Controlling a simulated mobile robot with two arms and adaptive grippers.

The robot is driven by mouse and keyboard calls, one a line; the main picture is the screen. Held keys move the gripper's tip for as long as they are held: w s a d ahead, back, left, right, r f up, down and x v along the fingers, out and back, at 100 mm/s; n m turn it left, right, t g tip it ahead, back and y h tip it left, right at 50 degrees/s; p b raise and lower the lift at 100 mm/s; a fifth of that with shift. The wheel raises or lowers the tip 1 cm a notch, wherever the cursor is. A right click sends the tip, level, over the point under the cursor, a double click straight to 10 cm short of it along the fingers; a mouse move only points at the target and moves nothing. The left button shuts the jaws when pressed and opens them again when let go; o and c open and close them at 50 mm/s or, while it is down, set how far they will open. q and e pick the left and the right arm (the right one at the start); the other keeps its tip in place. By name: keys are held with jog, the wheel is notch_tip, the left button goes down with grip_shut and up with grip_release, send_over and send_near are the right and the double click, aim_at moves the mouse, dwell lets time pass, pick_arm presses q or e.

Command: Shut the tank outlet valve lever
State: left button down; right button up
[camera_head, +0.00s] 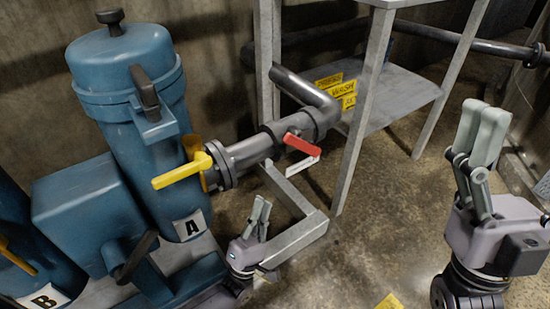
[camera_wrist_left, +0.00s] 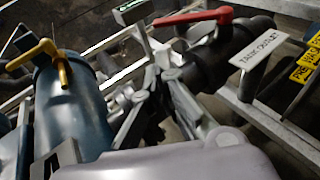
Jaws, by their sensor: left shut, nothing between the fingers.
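The red lever (camera_head: 302,145) sits on the dark grey pipe (camera_head: 250,150) and points down and right, at an angle to the pipe. In the left wrist view the red lever (camera_wrist_left: 195,16) is at the top, above the white "TANK OUTLET" label (camera_wrist_left: 258,65). My left gripper (camera_head: 260,208) is shut and empty, below and left of the lever in the head view and apart from it. Its fingers (camera_wrist_left: 162,62) show in the wrist view, below the lever's free end. My right gripper (camera_head: 486,112) is at the far right, fingers together, far from the lever.
A yellow lever (camera_head: 182,171) sticks out left at the pipe flange, beside blue tank A (camera_head: 130,90). Blue tank B (camera_head: 25,270) is at lower left. A grey metal frame (camera_head: 362,95) with a shelf and yellow signs (camera_head: 342,92) stands behind the pipe. The concrete floor (camera_head: 380,225) between my grippers is mostly clear.

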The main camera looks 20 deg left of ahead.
aim_at(301, 145)
pick_arm(q)
jog(key=s+d+r+n+g+y+p, duration=0.2)
jog(key=s+d+n+g+y+p, duration=0.2)
jog(key=n+g+y+p, duration=0.7)
jog(key=w+r+m+t+y+b, duration=0.2)
jog(key=w+r+t, duration=0.3)
jog(key=w, duration=0.5)
jog(key=shift+w+a+r+b, duration=0.3)
jog(key=shift+r+b, duration=0.15)
jog(key=shift+r, duration=0.85)
pick_arm(e)
jog(key=w+f+m+g+h, duration=0.4)
jog(key=w+f+g+h, duration=0.2)
jog(key=w+f+h, duration=0.1)
jog(key=shift+a+f+m+h, duration=0.35)
jog(key=shift+f+m+h, duration=0.05)
jog(key=shift+f+h, duration=0.55)
jog(key=shift+w+g, duration=0.1)
jog(key=shift+g, duration=0.2)
